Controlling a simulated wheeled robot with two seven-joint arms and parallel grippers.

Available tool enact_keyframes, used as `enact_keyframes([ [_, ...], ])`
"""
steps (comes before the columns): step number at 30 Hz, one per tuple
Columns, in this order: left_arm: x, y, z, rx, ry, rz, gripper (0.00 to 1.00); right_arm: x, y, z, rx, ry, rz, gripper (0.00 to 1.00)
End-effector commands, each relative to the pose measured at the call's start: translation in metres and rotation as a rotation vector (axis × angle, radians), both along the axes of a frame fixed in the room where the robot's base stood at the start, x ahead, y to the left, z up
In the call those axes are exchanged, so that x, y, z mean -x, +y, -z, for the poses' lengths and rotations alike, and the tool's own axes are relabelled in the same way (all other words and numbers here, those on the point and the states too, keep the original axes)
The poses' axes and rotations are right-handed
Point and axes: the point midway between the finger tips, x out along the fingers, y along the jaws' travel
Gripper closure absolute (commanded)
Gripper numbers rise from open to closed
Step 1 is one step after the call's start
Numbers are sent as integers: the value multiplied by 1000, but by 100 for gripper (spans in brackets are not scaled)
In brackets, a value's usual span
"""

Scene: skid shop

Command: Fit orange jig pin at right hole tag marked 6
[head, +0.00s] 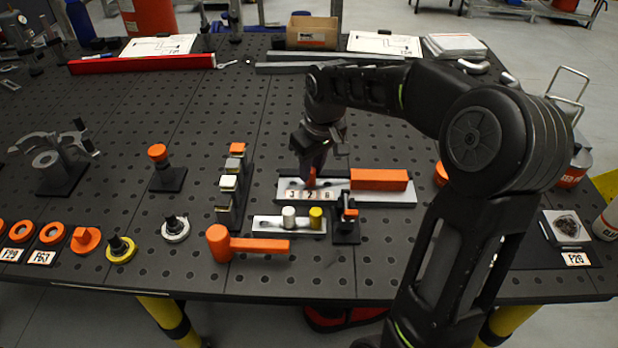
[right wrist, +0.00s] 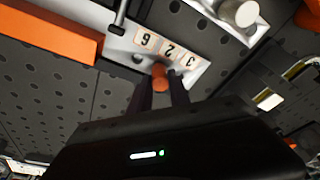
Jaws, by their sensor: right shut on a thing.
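My right gripper (head: 312,182) is shut on an orange pin (right wrist: 160,77), whose rounded end shows between the fingertips. It holds the pin over the light metal jig plate (head: 405,197), close to the middle tag. Three number tags (head: 310,195) lie in a row on the plate. They appear to read 3, 2 and 6, with the 6 tag (right wrist: 146,40) nearest the orange block (head: 380,180). A dark hole (right wrist: 138,58) shows beside the 6 tag. Whether the pin's lower end touches the plate is hidden. My left gripper is not in view.
In front of the plate stands a light tray (head: 262,224) with white and yellow cylinders, and a black stand with an orange top (head: 346,215).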

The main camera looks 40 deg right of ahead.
Motion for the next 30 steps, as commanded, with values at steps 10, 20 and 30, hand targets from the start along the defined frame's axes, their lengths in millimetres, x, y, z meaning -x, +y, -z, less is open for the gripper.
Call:
enact_keyframes([
  [10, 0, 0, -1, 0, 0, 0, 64, 0, 0, -1, 0, -1, 0, 100],
  [20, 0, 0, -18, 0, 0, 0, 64, 0, 0, -24, 1, -2, 0, 100],
  [30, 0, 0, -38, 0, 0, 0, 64, 0, 0, -49, 0, 0, 0, 100],
])
